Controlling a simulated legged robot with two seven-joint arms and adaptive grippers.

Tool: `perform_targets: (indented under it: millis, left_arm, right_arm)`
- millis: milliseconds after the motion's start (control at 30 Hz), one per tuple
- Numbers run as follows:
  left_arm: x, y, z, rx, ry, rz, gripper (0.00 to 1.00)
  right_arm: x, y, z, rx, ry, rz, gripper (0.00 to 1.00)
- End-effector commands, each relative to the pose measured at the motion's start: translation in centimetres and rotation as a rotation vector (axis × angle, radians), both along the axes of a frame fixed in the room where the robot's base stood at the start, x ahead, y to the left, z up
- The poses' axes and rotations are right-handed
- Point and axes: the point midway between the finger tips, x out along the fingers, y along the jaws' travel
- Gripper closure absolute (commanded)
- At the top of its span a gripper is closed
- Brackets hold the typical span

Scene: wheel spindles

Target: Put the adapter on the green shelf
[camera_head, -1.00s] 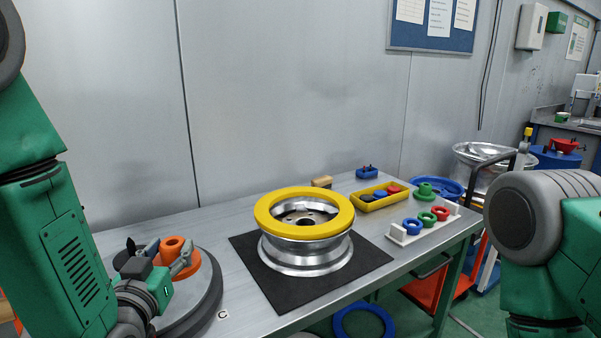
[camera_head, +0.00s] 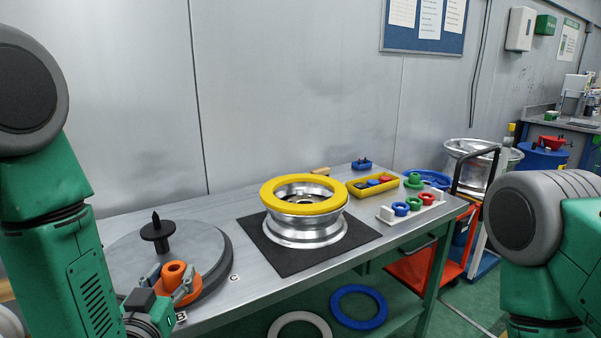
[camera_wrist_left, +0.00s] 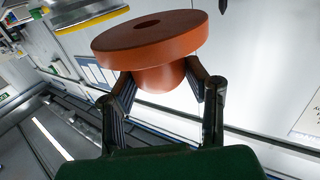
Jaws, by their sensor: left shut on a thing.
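The orange adapter (camera_head: 176,268), a flanged ring with a raised collar, is held by my left gripper (camera_head: 170,288) near the front left of the table. In the left wrist view the adapter (camera_wrist_left: 150,38) sits between the two fingers (camera_wrist_left: 160,80), which are shut on its narrower collar, with the wide flange beyond them. In the head view it overlaps the front of the round grey turntable (camera_head: 216,262); its exact height is hard to tell. The green shelf (camera_head: 402,288) lies under the tabletop. My right gripper is out of view; only the right arm shows.
A black spindle (camera_head: 156,232) stands on the turntable. A wheel rim with a yellow ring (camera_head: 303,208) stands on a black mat (camera_head: 262,243). A blue ring (camera_head: 343,308) and a pale ring (camera_head: 278,325) lie on the shelf. A yellow tray (camera_head: 355,193) stands behind.

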Motion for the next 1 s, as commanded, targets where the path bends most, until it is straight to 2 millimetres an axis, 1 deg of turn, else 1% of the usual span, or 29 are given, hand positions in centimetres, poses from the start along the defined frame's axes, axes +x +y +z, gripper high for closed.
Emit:
perform_targets:
  millis: [33, 167, 300, 433, 600, 1000]
  left_arm:
    - [-0.5, 0.0, -0.9, 0.001, 0.005, -0.001, 0.91]
    - [-1.7, 0.0, -3.2, 0.001, 0.005, -0.001, 0.91]
    - [-3.2, 0.0, -5.9, 0.000, 0.007, -0.002, 0.91]
    - [-4.6, 0.0, -7.7, 0.000, 0.004, -0.002, 0.91]
    - [-5.3, 0.0, -8.4, -0.001, -0.001, -0.002, 0.91]
    - [-5.2, -0.1, -8.4, -0.001, -0.001, -0.002, 0.91]
  right_arm:
    - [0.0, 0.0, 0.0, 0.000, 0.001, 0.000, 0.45]
    - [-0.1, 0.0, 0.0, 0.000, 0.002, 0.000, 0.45]
    - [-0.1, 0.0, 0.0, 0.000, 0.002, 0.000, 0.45]
    - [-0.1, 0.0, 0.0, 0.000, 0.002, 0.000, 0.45]
    - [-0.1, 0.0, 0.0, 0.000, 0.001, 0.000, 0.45]
    - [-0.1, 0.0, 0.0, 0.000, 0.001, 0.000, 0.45]
